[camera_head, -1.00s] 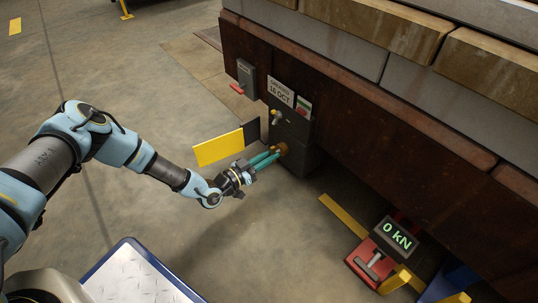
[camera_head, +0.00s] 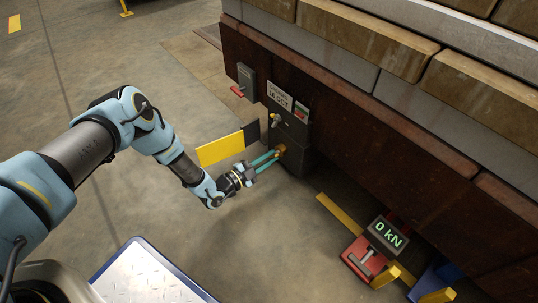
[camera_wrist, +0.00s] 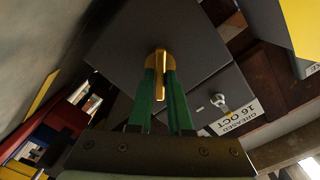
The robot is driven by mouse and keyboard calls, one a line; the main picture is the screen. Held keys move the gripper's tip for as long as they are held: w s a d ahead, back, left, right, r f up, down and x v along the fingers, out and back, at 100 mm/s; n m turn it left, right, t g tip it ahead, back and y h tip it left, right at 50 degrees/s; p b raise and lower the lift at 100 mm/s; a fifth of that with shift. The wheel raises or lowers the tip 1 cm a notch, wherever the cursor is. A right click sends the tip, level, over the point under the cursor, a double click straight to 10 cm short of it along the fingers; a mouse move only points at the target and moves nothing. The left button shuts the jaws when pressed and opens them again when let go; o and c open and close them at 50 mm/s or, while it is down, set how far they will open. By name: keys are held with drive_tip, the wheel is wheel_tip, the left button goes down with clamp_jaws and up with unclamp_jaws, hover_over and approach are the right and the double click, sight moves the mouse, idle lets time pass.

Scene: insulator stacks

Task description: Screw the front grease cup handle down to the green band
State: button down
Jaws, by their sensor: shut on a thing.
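The front grease cup handle (camera_wrist: 161,62) is a brass bar on the dark grey box (camera_wrist: 110,45). In the wrist view it stands between the tips of my gripper's two green fingers. My gripper (camera_head: 277,156) is shut on it; in the head view the fingers reach the brass piece (camera_head: 281,150) low on the box front. The fingers hide part of the handle and its stem. I cannot see a green band on the cup in either view.
A "GREASED 16 OCT" sign (camera_head: 279,97) is above the box. A yellow-and-black plate (camera_head: 221,149) stands left of my gripper. Open floor lies to the left.

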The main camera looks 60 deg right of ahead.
drive_tip(key=m+p, duration=0.2)
drive_tip(key=m, duration=0.4)
drive_tip(key=shift+p, duration=0.4)
drive_tip(key=shift+f+m+p, duration=0.15)
drive_tip(key=shift+m+p, duration=1)
drive_tip(key=shift+m, duration=2.35)
drive_tip(key=c, duration=0.9)
unclamp_jaws()
drive_tip(key=shift+o, duration=0.2)
